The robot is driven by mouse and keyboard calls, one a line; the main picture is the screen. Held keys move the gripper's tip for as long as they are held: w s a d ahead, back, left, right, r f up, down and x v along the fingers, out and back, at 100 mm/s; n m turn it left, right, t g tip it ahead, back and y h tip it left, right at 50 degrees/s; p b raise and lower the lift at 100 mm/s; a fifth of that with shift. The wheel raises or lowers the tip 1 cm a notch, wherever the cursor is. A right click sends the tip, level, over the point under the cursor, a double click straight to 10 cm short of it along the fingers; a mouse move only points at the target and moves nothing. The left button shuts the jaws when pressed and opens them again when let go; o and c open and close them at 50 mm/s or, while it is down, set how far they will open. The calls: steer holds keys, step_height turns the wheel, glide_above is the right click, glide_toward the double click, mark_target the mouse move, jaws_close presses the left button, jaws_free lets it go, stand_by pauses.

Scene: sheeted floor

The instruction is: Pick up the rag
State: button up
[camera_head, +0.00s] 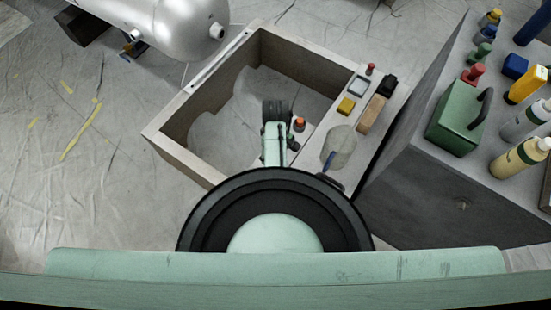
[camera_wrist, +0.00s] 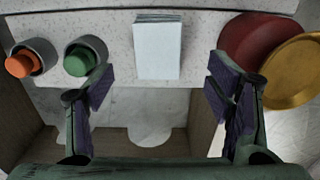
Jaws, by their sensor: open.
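A pale, blue-white stack with layered edges (camera_wrist: 158,48) lies on the speckled ledge in the wrist view. It looks like a folded rag, but I cannot be sure. My gripper (camera_wrist: 160,86) is open and empty, with purple-padded fingers to the left and right of the stack's line. The stack shows beyond the fingertips, between their directions, and nothing touches it. In the head view my arm reaches over the open box, and I cannot clearly pick out the rag there.
An orange knob (camera_wrist: 20,64) and a green knob (camera_wrist: 79,61) stand left of the stack. A dark red round thing (camera_wrist: 256,40) and a gold disc (camera_wrist: 293,72) are on the right. The open box (camera_head: 172,150) surrounds free space. A green case (camera_head: 455,128) stands among bottles on the right.

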step_height(320, 180, down, 8)
steer(key=shift+w+r, duration=0.15)
steer(key=shift+r, duration=0.05)
steer(key=shift+c, duration=0.3)
steer(key=c, duration=1.3)
steer(key=shift+r, duration=0.15)
step_height(320, 180, up, 10)
